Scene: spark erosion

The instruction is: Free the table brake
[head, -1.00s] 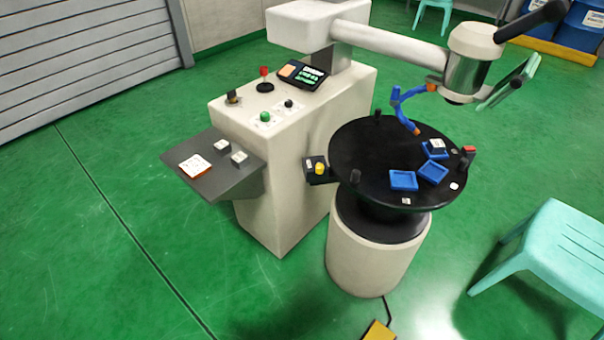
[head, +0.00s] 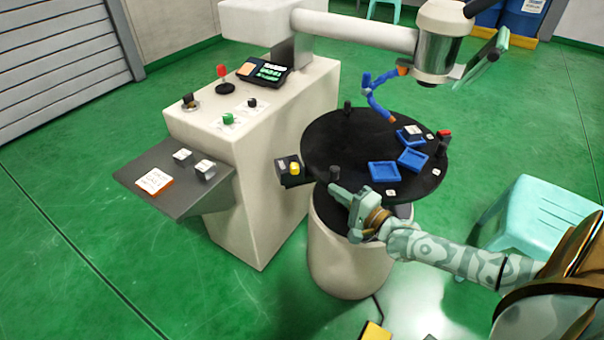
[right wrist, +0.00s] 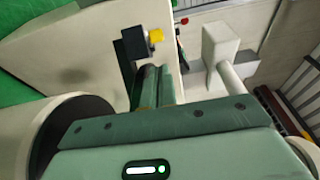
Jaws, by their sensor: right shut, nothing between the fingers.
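The round black table (head: 345,150) sits on a pale cylindrical pedestal (head: 350,265). A small dark box (head: 284,172) with a yellow knob (head: 295,168) juts out at the table's left; no label on it is readable. My right gripper (head: 334,190) is shut and empty at the table's front left edge, to the right of and slightly below the yellow knob in the picture. In the right wrist view the yellow knob (right wrist: 156,36) and its dark box (right wrist: 131,47) lie just beyond my shut fingers (right wrist: 155,76). My left gripper is out of view.
Blue trays (head: 384,172) and dark upright posts stand on the table. The white machine cabinet (head: 245,200) with its grey shelf (head: 190,195) is at the left. A turquoise stool (head: 530,215) is at the right. A yellow pedal (head: 375,332) lies in front.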

